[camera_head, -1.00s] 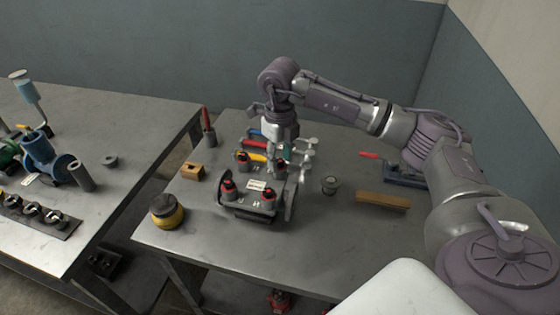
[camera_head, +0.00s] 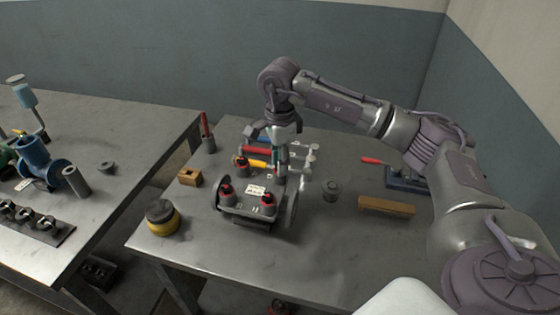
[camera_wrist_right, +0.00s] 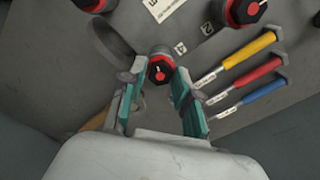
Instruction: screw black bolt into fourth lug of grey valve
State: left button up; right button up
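The grey valve (camera_head: 247,213) stands on the near table, with a white label on top. Red-and-black bolts stand on it at the front left (camera_head: 227,190), front right (camera_head: 268,200) and back left (camera_head: 243,165). My right gripper (camera_head: 281,172) points down at its back right corner. In the right wrist view, my two teal-padded fingers (camera_wrist_right: 160,78) flank a black bolt head (camera_wrist_right: 160,70) with a red collar, closely on both sides. I cannot tell whether they touch it. In the head view the gripper hides this bolt. My left gripper is out of view.
Screwdrivers with yellow (camera_wrist_right: 240,58), red and blue handles lie beside the valve. The table's front is clear. Another table is at left.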

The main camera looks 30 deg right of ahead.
grip_shut()
jog(key=m, duration=0.3)
jog(key=shift+m+p, duration=0.3)
jog(key=m, duration=0.3)
jog(key=shift+m, duration=0.3)
jog(key=m+p, duration=0.1)
jog(key=m, duration=0.4)
jog(key=m+p, duration=0.1)
jog(key=m, duration=0.6)
jog(key=shift+p, duration=0.4)
jog(key=m, duration=0.3)
jog(key=shift+p, duration=0.35)
jog(key=shift+f+m, duration=0.1)
jog(key=shift+m, duration=0.8)
jog(key=shift+o, duration=1.8)
grip_release()
